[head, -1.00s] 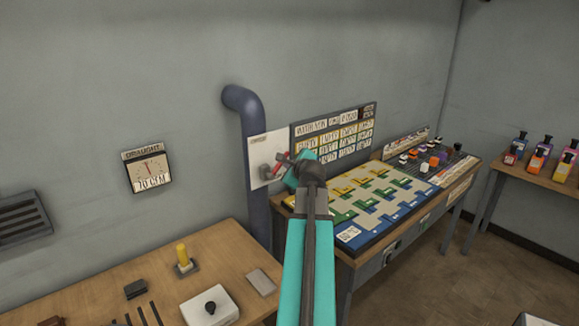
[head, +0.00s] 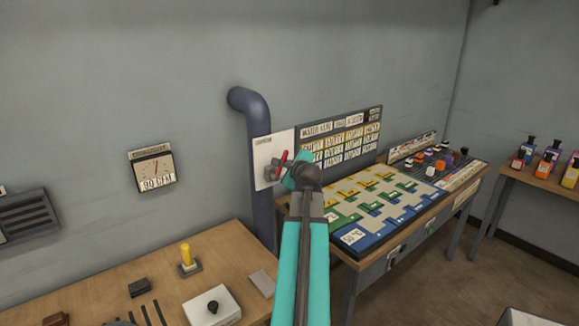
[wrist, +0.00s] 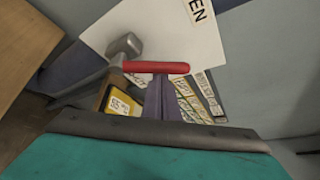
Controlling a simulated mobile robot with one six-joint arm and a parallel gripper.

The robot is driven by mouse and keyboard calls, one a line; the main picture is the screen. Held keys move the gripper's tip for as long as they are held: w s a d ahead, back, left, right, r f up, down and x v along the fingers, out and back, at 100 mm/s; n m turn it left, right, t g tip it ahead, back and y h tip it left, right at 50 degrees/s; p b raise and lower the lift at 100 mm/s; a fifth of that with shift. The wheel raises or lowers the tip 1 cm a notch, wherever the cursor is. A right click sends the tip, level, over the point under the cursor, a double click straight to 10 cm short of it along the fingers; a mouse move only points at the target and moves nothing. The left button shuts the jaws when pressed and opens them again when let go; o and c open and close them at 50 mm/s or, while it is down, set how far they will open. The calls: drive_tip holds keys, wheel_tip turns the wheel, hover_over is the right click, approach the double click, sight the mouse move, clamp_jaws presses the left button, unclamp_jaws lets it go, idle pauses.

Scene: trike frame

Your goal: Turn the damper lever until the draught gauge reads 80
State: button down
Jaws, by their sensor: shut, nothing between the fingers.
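The damper lever has a red handle (head: 282,157) on a grey pivot, mounted on a white plate (head: 262,178) beside the blue pipe. In the wrist view the red handle (wrist: 155,67) lies nearly level, joined to a grey hub (wrist: 125,46). My gripper (wrist: 162,95) is shut and empty, its fingers right at the handle; I cannot tell if they touch it. In the head view my gripper (head: 292,170) hides part of the lever area. The draught gauge (head: 152,168) hangs on the left wall; its small blurred display seems to read 90 CFM.
The blue pipe (head: 260,200) runs down the wall left of the plate. A wooden bench (head: 100,285) is at lower left with a yellow-handled item (head: 186,255). A table with a coloured board (head: 365,205) stands to the right under a wall chart (head: 345,140).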

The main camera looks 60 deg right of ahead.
drive_tip(key=shift+s+d+f, duration=0.1)
drive_tip(key=shift+d, duration=0.05)
drive_tip(key=s+a+b, duration=0.4)
drive_tip(key=s, duration=0.4)
drive_tip(key=shift+a+r, duration=0.35)
drive_tip(key=shift+a, duration=0.05)
idle(0.6)
